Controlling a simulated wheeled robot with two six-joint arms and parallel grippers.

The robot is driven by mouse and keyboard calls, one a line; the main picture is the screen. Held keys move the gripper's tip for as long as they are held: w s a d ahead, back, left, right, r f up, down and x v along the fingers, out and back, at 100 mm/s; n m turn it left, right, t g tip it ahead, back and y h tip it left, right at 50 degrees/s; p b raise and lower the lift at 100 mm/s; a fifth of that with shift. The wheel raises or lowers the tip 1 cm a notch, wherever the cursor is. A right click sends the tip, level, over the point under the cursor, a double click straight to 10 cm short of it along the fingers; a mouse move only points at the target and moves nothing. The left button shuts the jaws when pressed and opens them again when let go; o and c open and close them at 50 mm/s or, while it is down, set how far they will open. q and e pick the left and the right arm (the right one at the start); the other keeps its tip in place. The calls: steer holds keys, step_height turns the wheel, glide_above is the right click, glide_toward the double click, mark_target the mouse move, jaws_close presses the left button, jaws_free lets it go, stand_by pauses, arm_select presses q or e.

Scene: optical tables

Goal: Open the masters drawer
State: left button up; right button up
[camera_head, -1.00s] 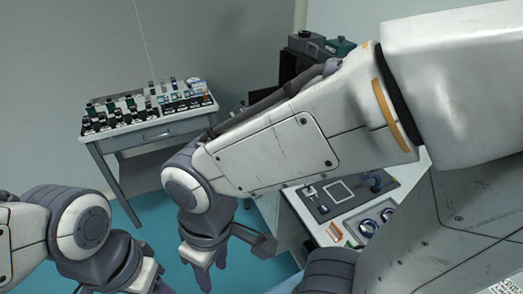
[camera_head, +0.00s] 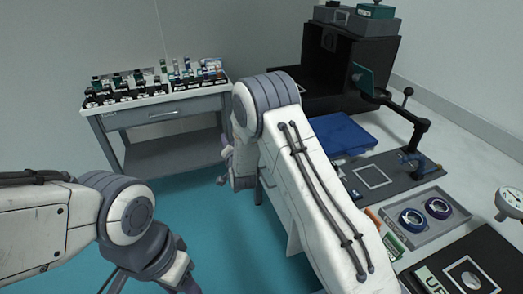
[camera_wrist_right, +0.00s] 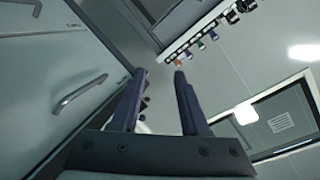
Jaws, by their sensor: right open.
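A grey drawer (camera_head: 165,114) with a bar handle (camera_head: 163,115) sits under the top of the small table at the left in the head view. It looks shut, and I cannot read a masters label. My right gripper (camera_head: 224,165) is to the right of this drawer and apart from it, partly hidden by my arm. In the right wrist view my right gripper (camera_wrist_right: 160,80) is open and empty, with a bar handle (camera_wrist_right: 80,93) on a grey panel to its left, not between the fingers. My left gripper (camera_head: 172,272) is low at the left, its fingers unclear.
Several small bottles and dark holders (camera_head: 135,90) stand on the small table, above a lower shelf (camera_head: 170,152). A workbench at the right bears a black box (camera_head: 345,65), a blue case (camera_head: 342,134) and a tray (camera_head: 440,228). Teal floor (camera_head: 215,235) is clear between.

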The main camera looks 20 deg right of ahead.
steer(key=d+f+m+t+h+b, duration=0.4)
steer(key=d+f+m+h, duration=0.1)
steer(key=d+f, duration=0.5)
arm_select(q)
step_height(320, 180, down, 6)
steer(key=shift+f+b, duration=0.2)
steer(key=shift+b, duration=0.2)
arm_select(e)
steer(key=x, duration=0.3)
steer(key=d+x, duration=0.1)
steer(key=x, duration=0.2)
steer(key=d+x, duration=0.1)
steer(key=x, duration=0.3)
steer(key=shift+s+r, duration=0.35)
steer(key=shift+s, duration=0.1)
jaws_close()
